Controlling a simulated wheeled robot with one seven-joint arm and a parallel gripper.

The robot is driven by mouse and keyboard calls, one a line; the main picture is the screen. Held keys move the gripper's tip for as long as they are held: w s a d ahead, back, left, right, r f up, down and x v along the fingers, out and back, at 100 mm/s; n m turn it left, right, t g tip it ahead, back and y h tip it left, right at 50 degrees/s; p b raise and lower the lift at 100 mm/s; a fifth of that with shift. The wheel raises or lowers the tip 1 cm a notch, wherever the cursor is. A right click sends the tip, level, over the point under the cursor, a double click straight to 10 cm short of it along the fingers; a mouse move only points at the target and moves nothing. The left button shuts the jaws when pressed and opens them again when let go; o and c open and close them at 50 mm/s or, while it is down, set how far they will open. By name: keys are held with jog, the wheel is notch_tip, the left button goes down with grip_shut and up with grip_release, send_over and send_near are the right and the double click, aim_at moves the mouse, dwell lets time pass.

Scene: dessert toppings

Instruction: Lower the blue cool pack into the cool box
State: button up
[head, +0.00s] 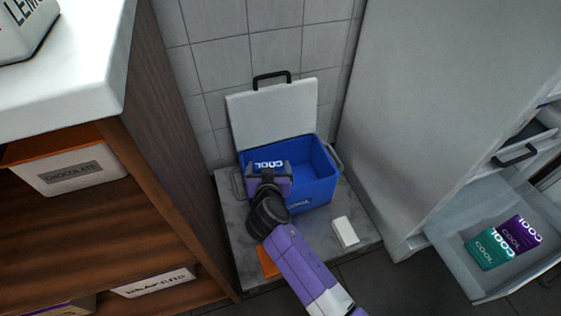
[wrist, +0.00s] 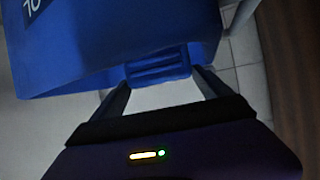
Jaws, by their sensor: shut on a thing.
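The blue cool pack (head: 268,165) with white COOL lettering is in my gripper (head: 269,176), over the left part of the cool box's opening. In the wrist view my gripper's fingers (wrist: 162,80) are shut on a ridged blue part of the pack (wrist: 157,64). The blue cool box (head: 318,185) stands open on a grey slab, its white lid (head: 272,115) tilted up at the back.
A white block (head: 344,231) and an orange item (head: 267,261) lie on the slab (head: 236,235). A wooden shelf unit (head: 170,150) stands close left, a grey cabinet (head: 415,110) right. An open drawer (head: 455,250) holds teal (head: 486,249) and purple (head: 520,234) packs.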

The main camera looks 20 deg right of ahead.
jog(key=shift+f, duration=0.6)
dwell(0.9)
